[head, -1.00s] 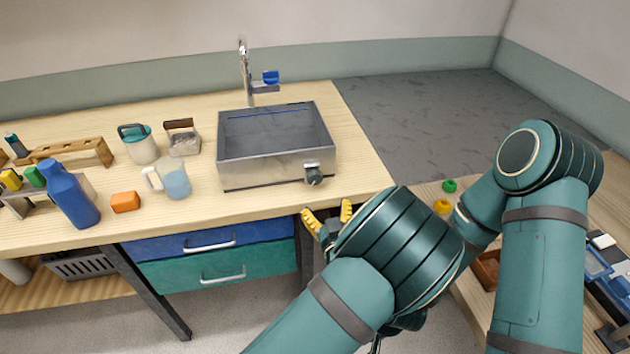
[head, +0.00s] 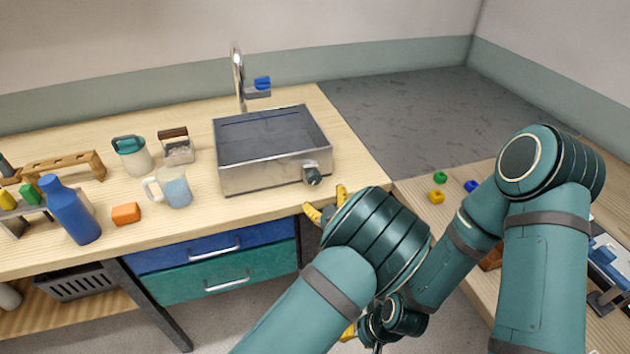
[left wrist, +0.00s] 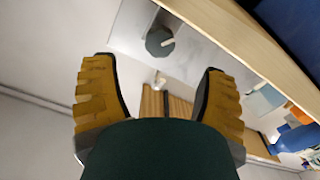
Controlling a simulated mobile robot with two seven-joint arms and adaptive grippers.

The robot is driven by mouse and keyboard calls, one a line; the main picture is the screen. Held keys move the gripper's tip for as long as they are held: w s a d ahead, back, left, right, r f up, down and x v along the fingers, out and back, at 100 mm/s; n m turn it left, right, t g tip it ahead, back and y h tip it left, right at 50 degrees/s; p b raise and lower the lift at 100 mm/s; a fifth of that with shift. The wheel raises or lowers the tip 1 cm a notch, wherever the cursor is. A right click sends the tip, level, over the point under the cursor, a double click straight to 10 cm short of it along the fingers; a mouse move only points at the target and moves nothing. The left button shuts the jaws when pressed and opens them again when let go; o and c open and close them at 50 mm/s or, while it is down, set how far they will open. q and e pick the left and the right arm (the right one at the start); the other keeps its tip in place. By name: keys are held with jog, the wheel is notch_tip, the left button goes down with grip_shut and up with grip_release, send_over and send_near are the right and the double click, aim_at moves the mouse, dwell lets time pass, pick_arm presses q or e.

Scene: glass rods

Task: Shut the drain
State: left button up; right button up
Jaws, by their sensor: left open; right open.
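The sink (head: 272,147) is a grey metal basin on the wooden counter, and its bottom drain is not clearly visible. A dark round knob (head: 312,175) sits on the right part of its front face. The knob also shows in the left wrist view (left wrist: 160,41), with a pale bar on it. My left gripper (head: 326,207) is open and empty, just below and in front of the knob, apart from it. In the left wrist view its yellow fingers (left wrist: 155,68) are spread, with the knob beyond them. My right gripper (head: 350,332) is low, mostly hidden behind my left arm.
A tap (head: 238,78) with a blue lever (head: 262,83) stands behind the sink. Blue and green drawers lie below. Small coloured pieces lie on the right-hand counter.

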aim_at(315, 181)
pick_arm(q)
jog(key=x, duration=0.8)
jog(key=shift+w+b, duration=0.1)
jog(key=shift+b, duration=0.25)
jog(key=c, duration=1.2)
